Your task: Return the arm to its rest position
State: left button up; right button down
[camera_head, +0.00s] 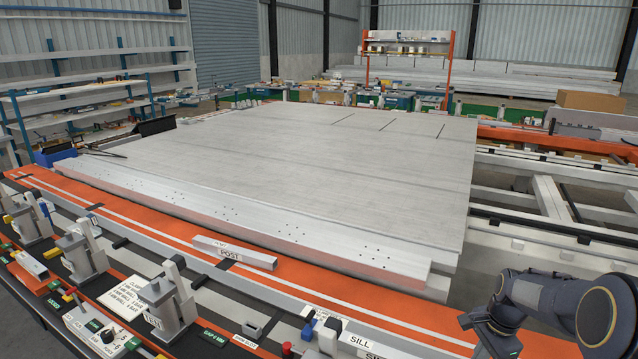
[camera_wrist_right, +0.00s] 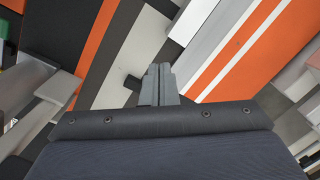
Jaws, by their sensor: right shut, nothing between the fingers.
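My right arm (camera_head: 545,295) comes in at the lower right corner of the head view, over the front edge of the jig. Its fingertips cannot be made out there. In the right wrist view my right gripper (camera_wrist_right: 158,75) has its two grey fingers together, with nothing between them. The fingers point over the orange, grey and black strips of the jig's front edge, apart from any part as far as I can tell. My left arm and gripper are not in view.
A large grey panel (camera_head: 290,165) lies on the jig, with a drilled metal beam (camera_head: 250,215) along its front. A POST block (camera_head: 235,252) sits on the orange rail (camera_head: 130,212). Clamps (camera_head: 168,300) stand at the front left. An open frame (camera_head: 550,200) lies right of the panel.

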jog(key=s+a+r+n+t+y, duration=0.25)
jog(key=s+a+r+n, duration=0.55)
jog(key=s+r, duration=0.45)
jog(key=s+a+n+t, duration=0.2)
jog(key=s+a+n, duration=0.4)
jog(key=s, duration=0.7)
jog(key=a, duration=0.2)
jog(key=shift+s+a+f, duration=0.3)
jog(key=shift+s+a, duration=0.05)
jog(key=shift+a, duration=0.05)
